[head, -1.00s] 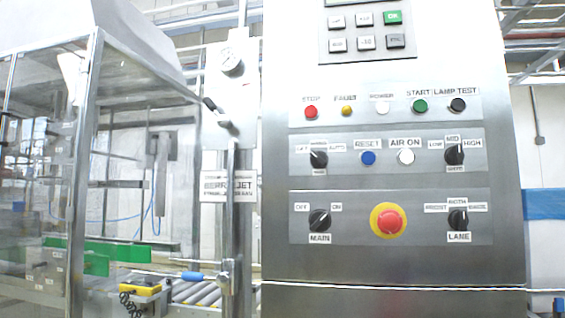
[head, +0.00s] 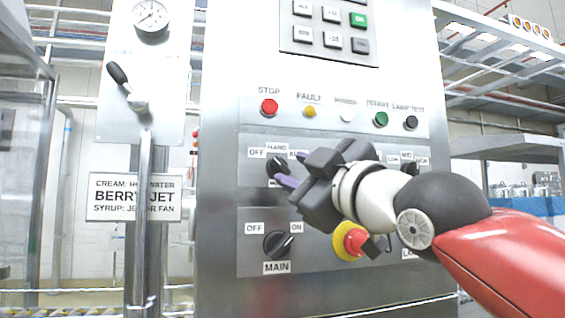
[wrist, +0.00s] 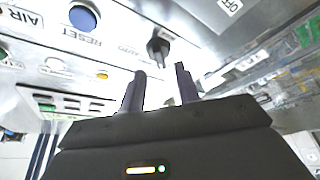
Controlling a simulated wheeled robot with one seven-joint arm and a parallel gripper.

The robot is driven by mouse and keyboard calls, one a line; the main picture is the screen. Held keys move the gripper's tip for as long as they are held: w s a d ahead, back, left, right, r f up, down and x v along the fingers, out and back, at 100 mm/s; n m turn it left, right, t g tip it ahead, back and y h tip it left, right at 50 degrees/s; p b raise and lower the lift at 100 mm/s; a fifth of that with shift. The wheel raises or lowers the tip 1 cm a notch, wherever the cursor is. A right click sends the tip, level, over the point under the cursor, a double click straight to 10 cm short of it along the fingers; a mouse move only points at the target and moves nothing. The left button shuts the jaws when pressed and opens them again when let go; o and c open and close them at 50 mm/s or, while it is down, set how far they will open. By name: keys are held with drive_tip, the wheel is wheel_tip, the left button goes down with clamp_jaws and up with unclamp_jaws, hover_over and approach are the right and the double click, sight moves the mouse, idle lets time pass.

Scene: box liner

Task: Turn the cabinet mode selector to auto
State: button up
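The mode selector (head: 276,166) is a black knob on the upper switch plate of the steel cabinet (head: 222,190). OFF and HAND labels show by it, and the AUTO label is partly covered by my gripper. Which way its pointer faces is unclear. My gripper (head: 292,168) is just right of the knob in the head view, fingers pointing at it. In the wrist view the selector (wrist: 158,50) lies ahead of the two dark fingers of my gripper (wrist: 161,70), which are apart with nothing between them. I cannot see contact.
The MAIN knob (head: 278,244) is below and the red emergency stop (head: 350,241) below right, near my wrist. A blue RESET button (wrist: 84,17) is beside the selector. A lever (head: 126,86) and gauge (head: 151,17) stand on a panel to the left.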

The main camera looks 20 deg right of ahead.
sight(281, 165)
drive_tip(key=shift+x, duration=1.55)
drive_tip(key=shift+c, duration=0.4)
clamp_jaws()
